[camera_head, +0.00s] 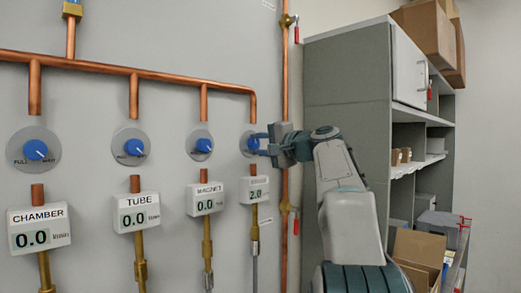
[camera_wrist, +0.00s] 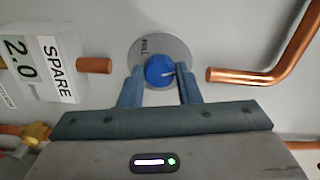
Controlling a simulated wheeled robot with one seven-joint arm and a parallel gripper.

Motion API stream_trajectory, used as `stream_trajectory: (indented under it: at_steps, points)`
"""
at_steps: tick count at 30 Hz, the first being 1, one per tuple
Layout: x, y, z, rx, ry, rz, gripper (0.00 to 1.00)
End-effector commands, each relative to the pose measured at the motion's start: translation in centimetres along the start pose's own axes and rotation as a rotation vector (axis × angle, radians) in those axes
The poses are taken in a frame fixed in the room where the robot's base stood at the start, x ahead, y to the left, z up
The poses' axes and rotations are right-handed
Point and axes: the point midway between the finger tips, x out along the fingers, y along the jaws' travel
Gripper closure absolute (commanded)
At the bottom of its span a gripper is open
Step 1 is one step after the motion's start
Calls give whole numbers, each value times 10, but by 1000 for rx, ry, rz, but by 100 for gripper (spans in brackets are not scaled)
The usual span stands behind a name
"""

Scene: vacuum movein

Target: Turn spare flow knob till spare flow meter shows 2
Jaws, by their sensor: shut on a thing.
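The spare flow knob (camera_wrist: 159,72) is blue with a white pointer line and sits on a round grey plate marked FULL. My gripper (camera_wrist: 160,88) has a finger on each side of this knob and is shut on it. In the head view my gripper (camera_head: 262,143) reaches the knob from the right and partly hides it. The spare flow meter (camera_wrist: 38,66) is a white box labelled SPARE, and its display reads 2.0. It also shows in the head view (camera_head: 255,190), below the knob, reading 2.0.
The chamber (camera_head: 37,152), tube (camera_head: 133,148) and magnet (camera_head: 203,146) knobs are in a row to the left, with meters reading 0.0. Copper pipes (camera_head: 150,73) run along the wall. A grey shelf (camera_head: 345,90) with boxes stands close behind my arm on the right.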

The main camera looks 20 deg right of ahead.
Motion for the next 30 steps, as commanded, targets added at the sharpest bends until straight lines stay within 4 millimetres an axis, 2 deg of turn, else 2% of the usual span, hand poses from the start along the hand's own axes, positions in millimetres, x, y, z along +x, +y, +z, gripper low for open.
stream_trajectory:
  at_steps: [7, 21, 22, 24, 30]
  points:
    - [0, 1, 0, -64, -1, 1, 92]
    - [0, 1, 0, -75, -2, 2, 92]
    - [0, 1, 0, -75, -2, 2, 64]
    - [0, 1, 0, -75, -2, 2, 48]
    - [0, 1, 0, -74, -1, 1, 48]
